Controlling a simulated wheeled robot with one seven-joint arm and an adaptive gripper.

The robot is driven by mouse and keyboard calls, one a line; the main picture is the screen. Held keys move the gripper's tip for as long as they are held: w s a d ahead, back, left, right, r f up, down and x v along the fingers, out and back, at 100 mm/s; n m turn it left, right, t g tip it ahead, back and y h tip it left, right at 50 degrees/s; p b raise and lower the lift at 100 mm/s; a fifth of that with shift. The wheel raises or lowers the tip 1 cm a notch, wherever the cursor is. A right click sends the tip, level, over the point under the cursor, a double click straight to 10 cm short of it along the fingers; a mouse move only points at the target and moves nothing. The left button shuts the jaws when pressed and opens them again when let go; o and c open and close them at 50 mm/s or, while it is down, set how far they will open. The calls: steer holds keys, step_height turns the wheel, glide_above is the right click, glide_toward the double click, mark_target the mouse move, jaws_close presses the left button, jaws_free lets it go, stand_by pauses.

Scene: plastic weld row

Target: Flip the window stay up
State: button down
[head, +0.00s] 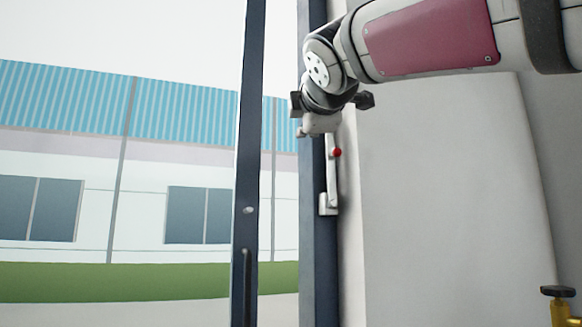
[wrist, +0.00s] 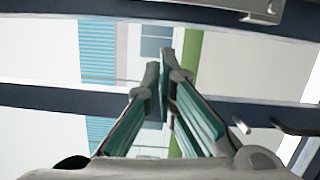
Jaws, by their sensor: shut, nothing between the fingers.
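The window stay (head: 331,178) is a thin pale bar that stands nearly upright on the dark right-hand window post in the head view. It has a red knob (head: 337,152) near its visible top and a pale bracket (head: 328,205) at its foot. Its upper end is hidden behind my gripper (head: 318,124), which is just above the knob. In the wrist view my gripper (wrist: 165,62) has its fingertips together and empty, in front of the window opening. A pale metal plate, apparently the stay's bracket (wrist: 262,10), shows at the top right there, apart from the fingers.
A second dark post (head: 247,150) stands to the left, with a small pale peg and a dark handle (wrist: 290,126). A pale wall (head: 440,180) is right of the stay. A yellow valve with a dark handle (head: 558,291) is at lower right.

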steer(key=shift+s+d, duration=0.1)
steer(key=shift+s, duration=1.9)
steer(key=s+d+f+m+g+h, duration=0.1)
steer(key=s+d+f+m+g, duration=0.15)
steer(key=f, duration=0.65)
steer(key=s+d+f+m+g+h, duration=0.15)
steer(key=d+f+m, duration=0.25)
steer(key=f, duration=0.5)
steer(key=s+d+f+m+g, duration=0.3)
steer(key=d+f+m, duration=0.1)
steer(key=f, duration=0.5)
steer(key=s+d+f+m+g, duration=0.1)
steer(key=s+f+m+g, duration=0.1)
steer(key=s+f, duration=0.3)
steer(key=s+d+f+m+g+y, duration=0.1)
steer(key=s+f+m, duration=0.3)
steer(key=f, duration=0.6)
steer(key=s+d+f+m+g, duration=0.1)
steer(key=s+f+m+g, duration=0.1)
steer(key=s+f, duration=0.4)
step_height(320, 180, down, 2)
steer(key=shift+s+f+m+g, duration=0.2)
steer(key=shift+m+g, duration=0.1)
steer(key=shift+m, duration=0.25)
steer(key=shift+s, duration=0.1)
